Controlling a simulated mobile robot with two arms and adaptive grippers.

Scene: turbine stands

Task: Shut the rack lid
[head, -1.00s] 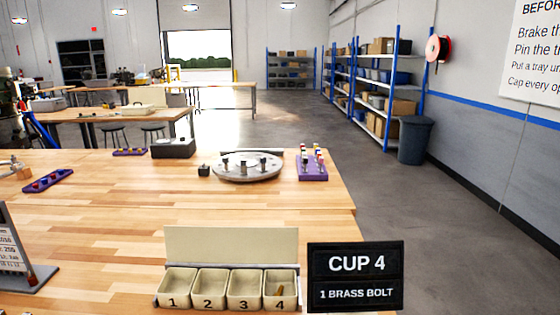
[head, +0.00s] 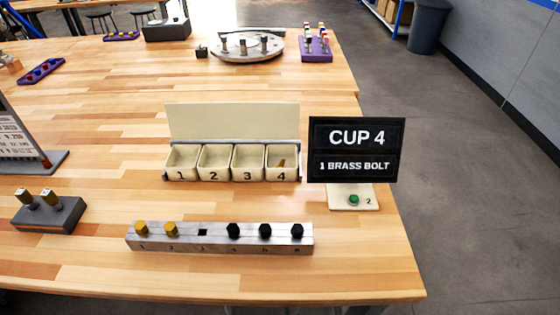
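The rack (head: 231,178) stands on the wooden table near the middle of the head view. It has cups numbered 1 to 4 in a row. Its cream lid (head: 232,121) stands open, raised upright behind the cups. Cup 4 (head: 281,173) holds a brass bolt (head: 282,162); the other cups look empty. Neither of my grippers is in view.
A black sign (head: 356,150) reading "CUP 4, 1 BRASS BOLT" stands right of the rack. A metal bolt block (head: 220,246) lies in front. A grey block (head: 48,216) with two brass-topped pieces is at left. A round fixture (head: 247,48) is behind.

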